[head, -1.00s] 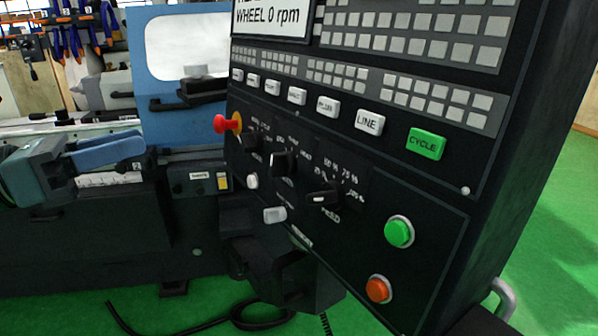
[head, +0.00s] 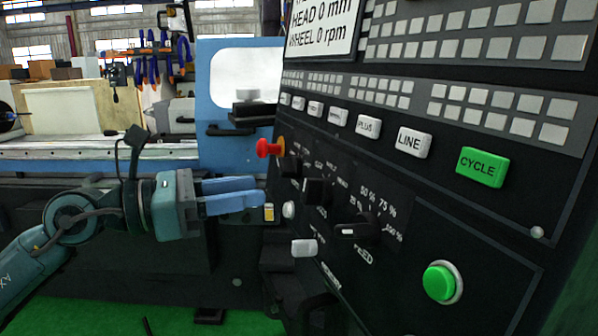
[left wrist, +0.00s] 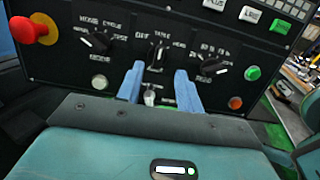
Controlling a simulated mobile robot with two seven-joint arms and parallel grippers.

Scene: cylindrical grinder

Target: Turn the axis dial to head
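The axis dial (head: 317,191) is the middle one of three black rotary knobs on the dark control panel. In the left wrist view the axis dial (left wrist: 157,56) stands nearly upright, with small labels around its top; its exact setting is hard to read. My left gripper (head: 258,193) comes in from the left, its blue fingers pointing at the panel, just left of the dial. In the left wrist view my left gripper (left wrist: 160,82) has its fingers apart, one on each side below the dial, with nothing between them. My right gripper is not in view.
The mode knob (head: 290,164) and red emergency stop (head: 266,148) are left of the dial. The feed knob (head: 357,231) is right of it. A white button (head: 289,209) and a toggle switch (left wrist: 150,94) are close to the fingers. The green button (head: 442,283) is lower right.

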